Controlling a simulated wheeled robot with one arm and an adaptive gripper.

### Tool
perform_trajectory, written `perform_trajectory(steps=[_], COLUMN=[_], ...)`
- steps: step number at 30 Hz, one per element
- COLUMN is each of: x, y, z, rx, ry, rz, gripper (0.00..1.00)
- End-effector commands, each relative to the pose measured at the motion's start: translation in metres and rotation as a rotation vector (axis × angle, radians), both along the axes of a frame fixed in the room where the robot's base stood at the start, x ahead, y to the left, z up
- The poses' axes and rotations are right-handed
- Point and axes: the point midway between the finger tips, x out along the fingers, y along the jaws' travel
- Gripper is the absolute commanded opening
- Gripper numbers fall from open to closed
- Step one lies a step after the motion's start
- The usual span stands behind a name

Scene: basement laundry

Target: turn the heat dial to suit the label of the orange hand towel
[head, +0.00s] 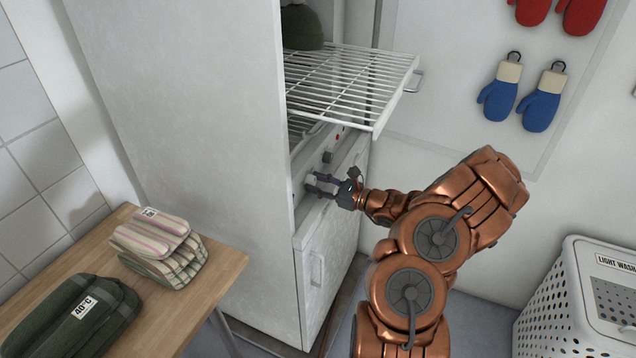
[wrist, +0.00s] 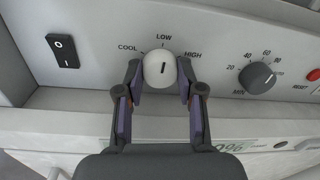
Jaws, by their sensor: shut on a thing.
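The white heat dial (wrist: 160,72) is on the cabinet's panel in the wrist view, marked COOL, LOW and HIGH around its top. The dark line on its face stands nearly upright, towards LOW. My gripper (wrist: 162,82) has one finger on each side of the dial and is shut on it. In the head view my gripper (head: 318,184) reaches the panel below the wire rack, and the dial is hard to make out there. I see no orange hand towel or its label in either view.
A grey numbered dial (wrist: 257,78), a black rocker switch (wrist: 62,50) and a red reset button (wrist: 313,75) flank the heat dial. A wire rack (head: 350,80) juts out above my gripper. Striped towels (head: 165,262) and a green 40°C towel (head: 70,318) lie on the wooden table.

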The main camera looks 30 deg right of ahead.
Motion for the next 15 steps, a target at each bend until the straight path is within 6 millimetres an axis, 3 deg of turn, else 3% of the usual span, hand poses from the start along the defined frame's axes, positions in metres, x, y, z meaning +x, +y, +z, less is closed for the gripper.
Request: perform_trajectory(steps=[15], x=[0.0005], y=[0.0004], z=[0.0057], rx=[0.332], ry=[0.199], rz=[0.001], gripper=[0.03])
